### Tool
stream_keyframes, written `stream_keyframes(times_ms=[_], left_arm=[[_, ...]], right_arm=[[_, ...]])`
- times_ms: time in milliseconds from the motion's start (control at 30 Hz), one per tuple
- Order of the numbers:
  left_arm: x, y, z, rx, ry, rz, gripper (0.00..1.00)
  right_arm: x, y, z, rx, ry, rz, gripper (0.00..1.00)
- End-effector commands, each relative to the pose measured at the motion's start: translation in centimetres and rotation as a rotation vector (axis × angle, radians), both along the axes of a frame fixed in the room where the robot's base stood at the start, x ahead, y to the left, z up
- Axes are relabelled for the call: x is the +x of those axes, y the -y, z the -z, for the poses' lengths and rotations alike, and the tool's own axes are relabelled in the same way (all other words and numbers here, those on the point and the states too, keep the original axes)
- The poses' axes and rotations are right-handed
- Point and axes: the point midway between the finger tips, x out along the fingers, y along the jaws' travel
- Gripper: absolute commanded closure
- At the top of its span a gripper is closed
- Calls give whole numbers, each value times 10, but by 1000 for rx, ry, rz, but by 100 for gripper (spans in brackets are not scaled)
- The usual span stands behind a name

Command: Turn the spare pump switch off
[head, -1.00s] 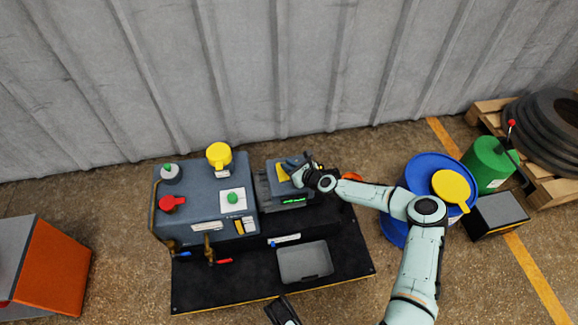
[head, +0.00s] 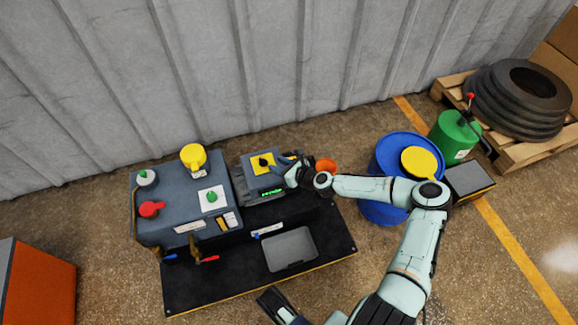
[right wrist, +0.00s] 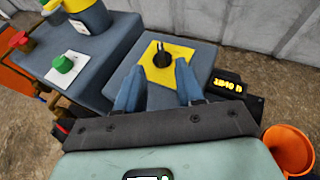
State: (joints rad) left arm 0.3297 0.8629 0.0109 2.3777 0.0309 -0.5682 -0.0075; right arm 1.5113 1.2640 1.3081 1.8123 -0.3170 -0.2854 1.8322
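A black rotary switch (head: 263,161) stands on a yellow plate (head: 256,168) on top of the small grey unit. In the right wrist view the black knob (right wrist: 162,57) sits just beyond my fingertips, and the yellow plate (right wrist: 153,73) shows around it. No label naming the switch is readable. My right gripper (head: 285,164) is just right of the knob in the head view. In the right wrist view its two blue fingers (right wrist: 159,72) are apart with nothing between them. My left gripper (head: 270,298) shows only partly at the bottom edge, its fingers unclear.
The larger grey unit at left carries a green knob on a white plate (head: 211,198), a red knob (head: 150,209) and a yellow cap (head: 193,157). An empty grey tray (head: 290,250) lies in front. An orange cup (head: 326,167) and blue drum (head: 385,210) stand right.

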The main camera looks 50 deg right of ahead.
Motion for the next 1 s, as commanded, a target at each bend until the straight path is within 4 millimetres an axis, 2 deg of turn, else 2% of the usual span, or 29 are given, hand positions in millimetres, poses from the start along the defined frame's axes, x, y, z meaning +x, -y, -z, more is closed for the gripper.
stream_keyframes(times_ms=[33,133,300,1000], left_arm=[[7,1,-10,2,26,2,57],[19,3,-20,3,64,3,57],[16,7,-26,-4,61,9,57],[16,8,-27,-6,61,11,57]], right_arm=[[-11,1,-7,3,0,2,63],[-27,1,-13,3,0,2,63],[-42,2,-18,2,0,1,63],[-44,-1,-17,-2,-3,-6,63]])
